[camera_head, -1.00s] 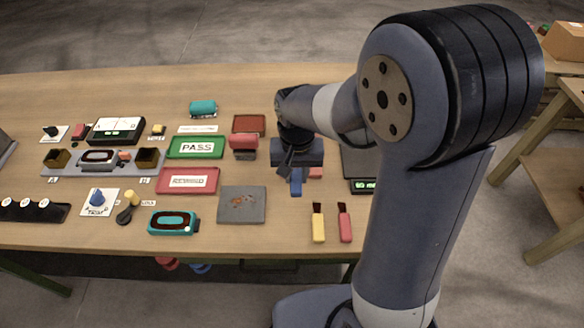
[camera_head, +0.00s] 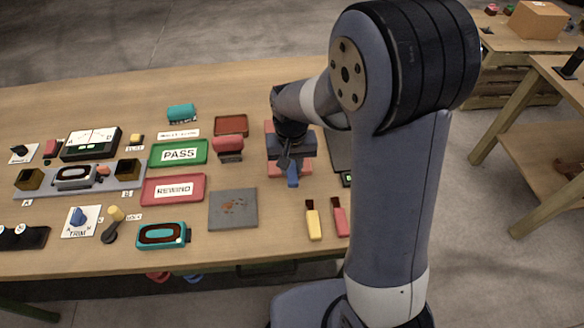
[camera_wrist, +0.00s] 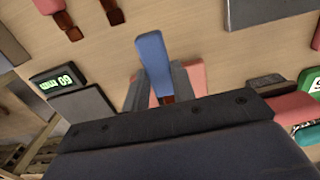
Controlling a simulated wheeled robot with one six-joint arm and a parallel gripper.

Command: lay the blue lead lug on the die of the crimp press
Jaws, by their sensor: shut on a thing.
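My gripper (camera_head: 288,158) is shut on the blue lead lug (camera_head: 293,176). The wrist view shows the lug's blue sleeve (camera_wrist: 153,58) sticking out past the fingers, with its brown metal end (camera_wrist: 168,98) between them. A pink-red block (camera_head: 304,167), which looks like the crimp press, lies beneath my gripper. It also shows in the wrist view (camera_wrist: 196,78) behind the fingers. My gripper hides most of it, so its die cannot be made out. I cannot tell whether the lug touches it.
A yellow lug (camera_head: 313,222) and a red lug (camera_head: 340,218) lie near the front edge. A grey plate (camera_head: 232,210), the red REWIND tray (camera_head: 173,202) and the green PASS tray (camera_head: 178,140) are to the left. A dark device with a green display (camera_wrist: 58,80) stands close on the right.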

